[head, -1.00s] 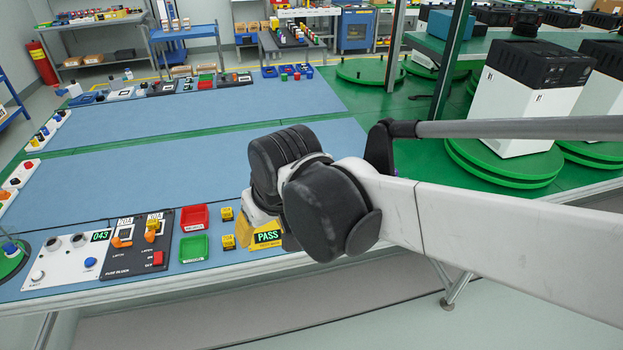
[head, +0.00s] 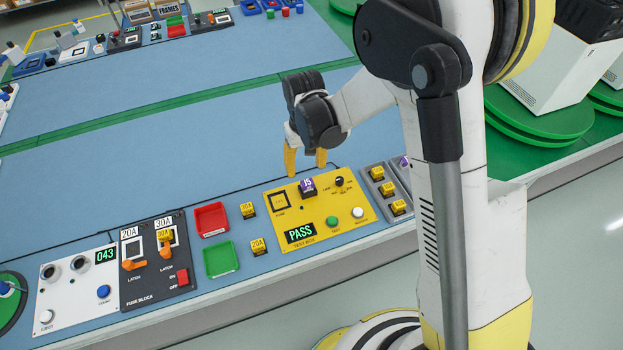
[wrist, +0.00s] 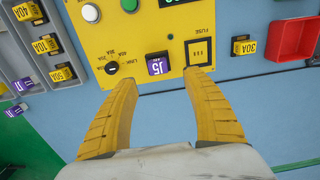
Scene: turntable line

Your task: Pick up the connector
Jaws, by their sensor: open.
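A purple connector (head: 307,187) with a white label reading J5 sits on the yellow test box (head: 285,236). In the wrist view the connector (wrist: 157,64) lies between and just beyond the fingertips, near the fuse slot. My gripper (head: 305,168) is open, with its yellow fingers pointing down above and slightly behind the connector in the head view. In the wrist view nothing is between my gripper's fingers (wrist: 160,82). The test box display reads PASS.
Yellow fuses and purple parts (wrist: 22,85) sit in grey trays (head: 366,172) beside the test box. A black selector knob (head: 339,182) stands close to the connector. Red (head: 211,219) and green (head: 221,259) trays and a fuse block (head: 155,290) are to the left. The blue mat behind is clear.

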